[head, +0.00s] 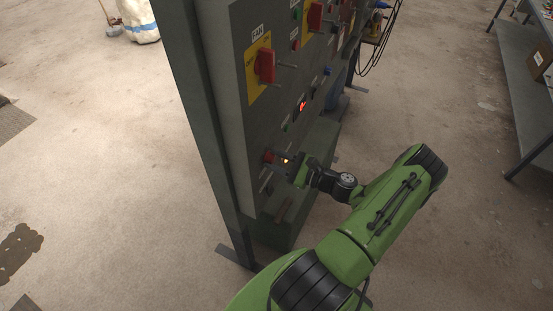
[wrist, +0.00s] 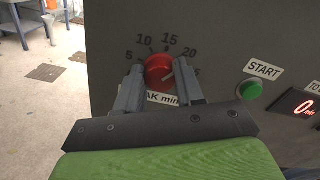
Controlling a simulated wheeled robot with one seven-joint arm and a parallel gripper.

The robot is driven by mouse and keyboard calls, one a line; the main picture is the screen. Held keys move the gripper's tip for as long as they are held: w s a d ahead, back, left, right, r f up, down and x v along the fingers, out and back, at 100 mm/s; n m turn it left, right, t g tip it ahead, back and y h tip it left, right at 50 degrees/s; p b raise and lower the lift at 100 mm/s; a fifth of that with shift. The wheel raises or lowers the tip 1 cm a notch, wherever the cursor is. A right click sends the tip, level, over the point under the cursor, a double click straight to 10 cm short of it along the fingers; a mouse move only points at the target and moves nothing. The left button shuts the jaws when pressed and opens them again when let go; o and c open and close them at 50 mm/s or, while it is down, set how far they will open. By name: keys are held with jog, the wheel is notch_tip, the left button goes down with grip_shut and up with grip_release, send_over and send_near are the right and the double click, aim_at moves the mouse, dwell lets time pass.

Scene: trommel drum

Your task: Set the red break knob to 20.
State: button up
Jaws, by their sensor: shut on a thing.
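The red break knob (wrist: 157,67) sits on the grey panel, with a dial of 5, 10, 15 and 20 around it and a label below, partly hidden, reading "AK min". My gripper (wrist: 159,70) has one finger on each side of the knob and is shut on it. A pale pointer mark shows at the knob's lower right, pointing to the right; its exact reading is hard to tell, and the right finger covers part of the scale past 20. In the head view the knob (head: 268,156) shows low on the panel, with my gripper (head: 279,159) at it.
A green START button (wrist: 249,90) and a red-digit display (wrist: 304,107) lie right of the knob. Higher on the panel is a large red FAN switch (head: 265,66) on a yellow plate. A grey table (head: 520,70) stands far right. Floor left of the panel is mostly clear.

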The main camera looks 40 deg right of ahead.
jog(key=shift+f, duration=0.1)
dwell(0.3)
jog(key=o, duration=1)
jog(key=shift+o, duration=0.2)
jog(key=b+v, duration=0.1)
jog(key=v, duration=1.4)
jog(key=shift+s, duration=0.4)
jog(key=shift+d, duration=0.1)
